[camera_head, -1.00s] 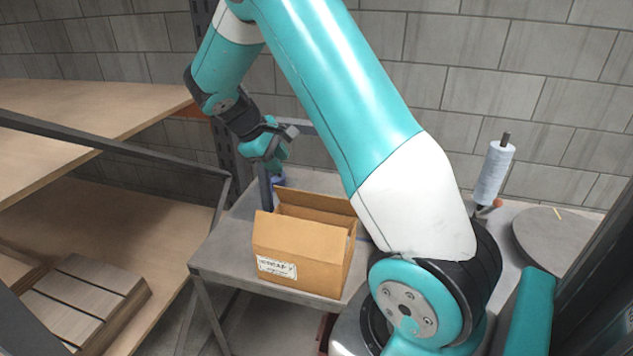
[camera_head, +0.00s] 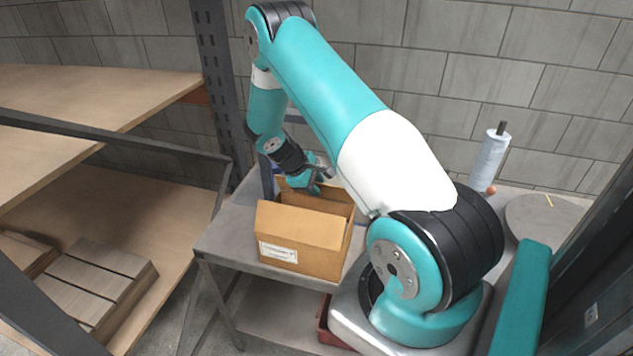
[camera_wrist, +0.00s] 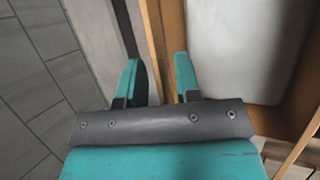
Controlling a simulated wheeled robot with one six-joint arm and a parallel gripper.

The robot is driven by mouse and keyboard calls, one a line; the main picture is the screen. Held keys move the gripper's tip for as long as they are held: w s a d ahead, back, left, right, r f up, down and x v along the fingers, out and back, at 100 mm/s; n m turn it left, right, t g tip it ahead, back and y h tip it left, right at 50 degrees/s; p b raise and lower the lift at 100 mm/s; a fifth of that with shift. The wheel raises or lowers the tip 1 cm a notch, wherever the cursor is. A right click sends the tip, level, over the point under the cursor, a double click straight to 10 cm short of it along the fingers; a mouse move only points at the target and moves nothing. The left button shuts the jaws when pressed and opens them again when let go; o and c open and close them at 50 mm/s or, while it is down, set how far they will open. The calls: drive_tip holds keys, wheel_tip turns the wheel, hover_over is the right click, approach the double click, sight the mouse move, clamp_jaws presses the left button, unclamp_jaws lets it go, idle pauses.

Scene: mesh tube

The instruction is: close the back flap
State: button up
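An open cardboard box (camera_head: 318,265) with a white label stands on a grey table. Its near flap (camera_head: 300,222) is raised above the labelled face. The back flap (camera_head: 281,184) stands up at the far side, partly hidden by my gripper (camera_head: 324,174). In the wrist view my gripper (camera_wrist: 157,66) is open, with its two fingers apart. The thin brown edge of the back flap (camera_wrist: 155,35) runs between the fingers; I cannot tell if either touches it. A pale surface (camera_wrist: 232,50) shows inside the box.
The grey table (camera_head: 225,240) has bare room left of the box. Wooden shelves (camera_head: 150,215) stand at the left and a dark post (camera_head: 212,70) behind. A wrapped roll (camera_head: 489,160) and round disc (camera_head: 545,218) are at the right.

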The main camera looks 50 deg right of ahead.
drive_tip(key=shift+s+d+f, duration=0.15)
drive_tip(key=shift+d+f, duration=0.05)
drive_tip(key=shift+f, duration=0.2)
drive_tip(key=shift+c, duration=0.2)
clamp_jaws()
drive_tip(key=a+h+b, duration=0.1)
drive_tip(key=b, duration=0.1)
drive_tip(key=f+h+b, duration=0.1)
drive_tip(key=b, duration=0.1)
drive_tip(key=shift+s+a+m+t+h, duration=0.2)
drive_tip(key=shift+a+m+t+h, duration=0.1)
drive_tip(key=shift+a+t+h, duration=0.1)
drive_tip(key=shift+o, duration=0.2)
unclamp_jaws()
drive_tip(key=shift+d+r, duration=0.1)
drive_tip(key=shift+d, duration=0.05)
